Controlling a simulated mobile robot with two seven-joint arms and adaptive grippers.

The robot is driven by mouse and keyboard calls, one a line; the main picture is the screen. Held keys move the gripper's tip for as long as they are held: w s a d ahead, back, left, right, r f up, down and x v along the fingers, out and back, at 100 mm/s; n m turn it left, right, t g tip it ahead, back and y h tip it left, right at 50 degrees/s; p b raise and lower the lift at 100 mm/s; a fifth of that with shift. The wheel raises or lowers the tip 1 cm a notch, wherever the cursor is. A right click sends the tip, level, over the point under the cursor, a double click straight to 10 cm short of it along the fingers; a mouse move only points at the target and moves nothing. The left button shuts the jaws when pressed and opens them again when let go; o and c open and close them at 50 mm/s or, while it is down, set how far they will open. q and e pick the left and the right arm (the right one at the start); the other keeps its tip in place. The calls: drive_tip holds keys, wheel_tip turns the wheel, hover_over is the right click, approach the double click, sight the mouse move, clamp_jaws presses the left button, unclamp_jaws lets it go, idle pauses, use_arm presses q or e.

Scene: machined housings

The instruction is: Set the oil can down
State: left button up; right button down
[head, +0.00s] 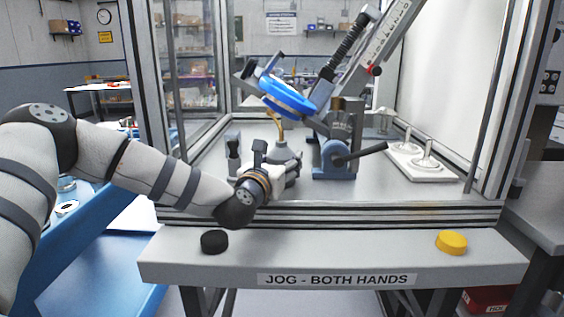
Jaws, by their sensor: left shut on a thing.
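The oil can (283,152) is a small grey cone-shaped can with a thin curved brass spout (280,126). It stands upright inside the machine enclosure, left of centre. My left gripper (290,170) reaches in over the front sill and is shut on the oil can. The fingers and wrist hide the can's lower part, so I cannot tell whether its base touches the enclosure floor. My right gripper is not in view.
A blue-grey clamp block (333,162) with a dark lever stands right of the can. A white tray (424,168) is further right. Black (214,242) and yellow (451,242) buttons sit on the front ledge.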

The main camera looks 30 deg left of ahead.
use_arm(q)
drive_tip(key=shift+r, duration=0.1)
drive_tip(key=shift+f, duration=0.2)
drive_tip(key=o, duration=1.3)
drive_tip(key=shift+r, duration=0.1)
drive_tip(key=shift+s+r, duration=0.15)
drive_tip(key=shift+r, duration=0.2)
drive_tip(key=p+v, duration=0.1)
drive_tip(key=v, duration=1.1)
drive_tip(key=shift+f, duration=0.25)
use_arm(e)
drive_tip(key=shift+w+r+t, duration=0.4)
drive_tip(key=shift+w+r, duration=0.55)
